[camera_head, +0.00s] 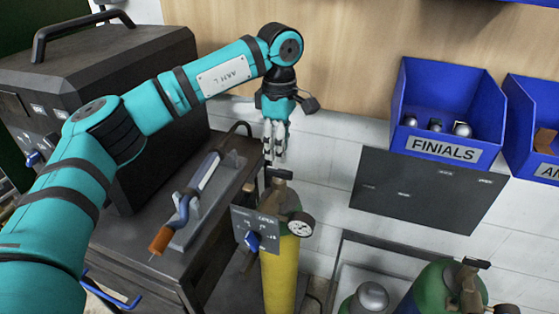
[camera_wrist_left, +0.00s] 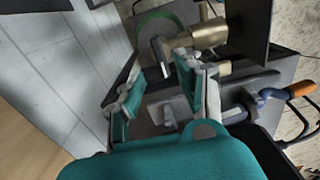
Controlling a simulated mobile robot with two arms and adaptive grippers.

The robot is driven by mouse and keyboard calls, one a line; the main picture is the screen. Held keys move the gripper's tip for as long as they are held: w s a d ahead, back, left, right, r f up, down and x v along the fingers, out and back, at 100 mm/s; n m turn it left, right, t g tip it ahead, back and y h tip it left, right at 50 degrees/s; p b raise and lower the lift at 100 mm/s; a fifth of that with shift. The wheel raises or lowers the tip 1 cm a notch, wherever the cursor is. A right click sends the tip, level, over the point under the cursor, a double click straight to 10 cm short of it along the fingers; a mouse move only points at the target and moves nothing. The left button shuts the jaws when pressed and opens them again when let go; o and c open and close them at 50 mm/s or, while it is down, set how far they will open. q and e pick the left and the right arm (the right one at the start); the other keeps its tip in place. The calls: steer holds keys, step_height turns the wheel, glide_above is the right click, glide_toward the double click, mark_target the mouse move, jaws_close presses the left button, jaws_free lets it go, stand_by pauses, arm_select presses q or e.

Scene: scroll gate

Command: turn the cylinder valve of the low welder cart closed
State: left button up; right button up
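A yellow cylinder (camera_head: 279,280) with a green shoulder stands beside the dark welder cart (camera_head: 120,250). A brass valve (camera_head: 281,190) with a small dark handle (camera_head: 279,173) tops it; a round gauge (camera_head: 301,224) is at its side. My left gripper (camera_head: 274,158) points down just above the handle. In the left wrist view, the fingers (camera_wrist_left: 160,78) are apart, with the dark handle (camera_wrist_left: 160,50) just beyond their tips and the brass valve (camera_wrist_left: 207,36) to its right. I see no clear contact. My right gripper is not in view.
A grey panel with a blue knob (camera_head: 252,240) is in front of the cylinder. A torch (camera_head: 185,215) lies on the cart at left. Another green cylinder (camera_head: 428,287) stands at lower right. Blue bins (camera_head: 440,100) and a dark board (camera_head: 425,190) are on the wall.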

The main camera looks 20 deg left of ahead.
mark_target(280, 169)
arm_select(q)
step_height(280, 169, up, 6)
stand_by(0.6)
